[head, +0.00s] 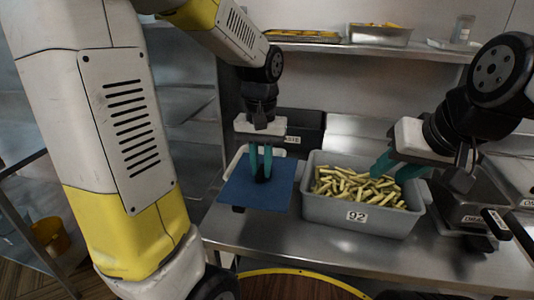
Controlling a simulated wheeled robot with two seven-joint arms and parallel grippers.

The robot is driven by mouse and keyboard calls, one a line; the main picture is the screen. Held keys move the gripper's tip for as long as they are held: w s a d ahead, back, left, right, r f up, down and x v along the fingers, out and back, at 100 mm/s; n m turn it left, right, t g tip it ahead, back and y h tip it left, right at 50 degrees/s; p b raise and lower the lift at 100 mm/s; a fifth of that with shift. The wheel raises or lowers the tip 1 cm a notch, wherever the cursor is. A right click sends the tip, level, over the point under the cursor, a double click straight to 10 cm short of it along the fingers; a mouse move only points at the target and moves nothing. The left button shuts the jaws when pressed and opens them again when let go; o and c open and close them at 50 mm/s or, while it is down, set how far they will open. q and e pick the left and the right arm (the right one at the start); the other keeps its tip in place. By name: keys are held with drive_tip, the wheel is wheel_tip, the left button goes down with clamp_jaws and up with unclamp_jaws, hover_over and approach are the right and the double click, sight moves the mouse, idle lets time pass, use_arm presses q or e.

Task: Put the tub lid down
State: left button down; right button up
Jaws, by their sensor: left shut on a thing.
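The tub lid (240,191) is a flat blue square with a dark knob in its middle. My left gripper (261,166) points down with its teal fingers shut on that knob. The lid lies over the left end of the steel bench; I cannot tell whether it touches anything below. A grey tub (325,209) labelled 92 stands uncovered just right of the lid, filled with pale fries (362,187). My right gripper (397,172) is at the tub's right rear side, its teal fingers apart and empty.
A pale-rimmed container (236,161) shows partly behind the lid, with a dark bin (305,132) at the back. Dark lidded containers (475,205) stand on the right. A shelf (370,50) with trays runs above. The bench front (350,252) is clear.

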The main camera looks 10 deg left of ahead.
use_arm(q)
drive_tip(key=w+a+f, duration=0.2)
drive_tip(key=w, duration=0.5)
drive_tip(key=w+a+f, duration=0.2)
drive_tip(key=w, duration=0.5)
drive_tip(key=shift+w+a+f, duration=0.15)
drive_tip(key=shift+a+f, duration=0.1)
drive_tip(key=shift+f, duration=0.05)
drive_tip(key=shift+f, duration=0.2)
drive_tip(key=c, duration=1.3)
unclamp_jaws()
drive_tip(key=shift+c, duration=0.2)
